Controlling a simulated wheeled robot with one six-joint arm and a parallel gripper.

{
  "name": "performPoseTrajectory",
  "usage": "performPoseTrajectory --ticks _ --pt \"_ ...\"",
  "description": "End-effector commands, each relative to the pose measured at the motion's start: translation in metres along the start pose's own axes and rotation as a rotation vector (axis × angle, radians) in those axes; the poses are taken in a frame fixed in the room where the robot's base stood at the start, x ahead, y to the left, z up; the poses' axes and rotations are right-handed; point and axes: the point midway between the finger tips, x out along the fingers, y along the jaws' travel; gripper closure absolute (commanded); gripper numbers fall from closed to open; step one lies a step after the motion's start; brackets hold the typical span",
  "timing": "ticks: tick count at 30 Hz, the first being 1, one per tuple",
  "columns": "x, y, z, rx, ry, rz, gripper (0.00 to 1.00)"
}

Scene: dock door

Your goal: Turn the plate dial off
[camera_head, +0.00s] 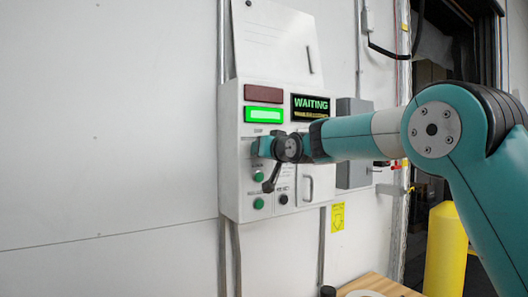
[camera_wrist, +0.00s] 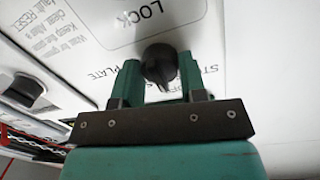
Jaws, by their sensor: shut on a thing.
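The plate dial is a black knob (camera_wrist: 158,62) on the white panel, in the wrist view below the printed word LOCK. The word PLATE is partly readable to its left; other print is covered by my fingers. My gripper (camera_wrist: 160,76) has one teal finger on each side of the knob and is shut on it. The knob's pointer position is hard to read. In the head view my gripper (camera_head: 262,148) is at the front of the white control box (camera_head: 232,185), and the dial is hidden behind it.
The box has a lit green lamp (camera_head: 263,115), a dark red lamp (camera_head: 263,94) and a display reading WAITING (camera_head: 311,107). Green buttons (camera_head: 258,203) and a black knob (camera_head: 283,199) sit below. A grey box (camera_head: 352,160) and yellow post (camera_head: 446,250) stand right.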

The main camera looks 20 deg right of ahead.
Motion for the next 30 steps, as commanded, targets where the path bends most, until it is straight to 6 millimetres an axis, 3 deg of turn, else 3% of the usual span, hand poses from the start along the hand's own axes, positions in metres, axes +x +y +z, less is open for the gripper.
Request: performPoseTrajectory --ticks 7,8,10,11,22,26,30 --pt "0.0 0.001 0.0 -0.001 0.0 0.003 0.85" --pt "0.0 0.001 0.0 -0.001 0.0 0.003 0.55" --pt "0.0 0.001 0.0 -0.002 0.0 0.002 0.39" --pt "0.0 0.001 0.0 -0.002 0.0 0.002 0.36" --pt "-0.007 0.0 0.001 -0.002 0.001 0.0 0.36" --pt "-0.028 0.001 0.003 -0.002 0.002 0.0 0.36" --pt "-0.063 0.001 0.004 -0.003 0.004 0.001 0.36"
